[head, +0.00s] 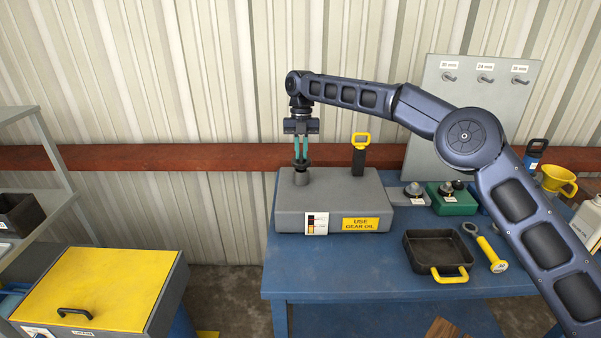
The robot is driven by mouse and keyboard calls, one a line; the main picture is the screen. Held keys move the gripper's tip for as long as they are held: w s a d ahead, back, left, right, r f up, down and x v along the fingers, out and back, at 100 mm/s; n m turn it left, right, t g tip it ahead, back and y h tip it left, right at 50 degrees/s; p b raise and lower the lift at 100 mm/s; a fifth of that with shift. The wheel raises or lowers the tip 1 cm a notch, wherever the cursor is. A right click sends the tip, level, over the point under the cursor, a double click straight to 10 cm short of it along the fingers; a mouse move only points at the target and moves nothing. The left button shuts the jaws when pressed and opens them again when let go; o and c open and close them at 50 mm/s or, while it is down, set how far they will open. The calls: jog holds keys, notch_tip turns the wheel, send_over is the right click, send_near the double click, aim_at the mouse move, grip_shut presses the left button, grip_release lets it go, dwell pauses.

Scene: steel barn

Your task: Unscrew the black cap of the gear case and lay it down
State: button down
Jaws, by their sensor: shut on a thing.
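The grey gear case (257,219) stood in for by its box body (335,200) sits at the back left of the blue bench, with a "USE GEAR OIL" label on its front. A short dark grey neck (301,178) rises from its top left. The black cap (301,163) is at the top of this neck. My gripper (301,158) points straight down with its teal fingers shut on the cap. At this size I cannot tell whether the cap is seated on the neck or slightly above it.
A black, yellow-handled part (360,155) stands upright on the case, right of the cap. A black pan (437,277) and a yellow-handled tool (491,254) lie on the blue bench (340,275). A green block (452,205) stands behind. Bare bench lies before the case.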

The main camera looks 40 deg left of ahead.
aim_at(302, 155)
jog(key=shift+r, duration=0.7)
jog(key=shift+r, duration=2.4)
jog(key=shift+s+d+r, duration=0.1)
jog(key=shift+d+r, duration=0.15)
jog(key=s+d+f, duration=0.1)
jog(key=s+d, duration=0.4)
jog(key=d, duration=0.9)
jog(key=s+d+f, duration=0.1)
jog(key=s+d, duration=0.3)
jog(key=d, duration=1.1)
jog(key=w+a+x, duration=0.1)
jog(key=x, duration=0.5)
jog(key=w+a+x, duration=0.1)
jog(key=x, duration=0.6)
jog(key=w+a+f+x, duration=0.1)
jog(key=x, duration=0.5)
jog(key=shift+a+f, duration=0.2)
jog(key=shift+f, duration=0.05)
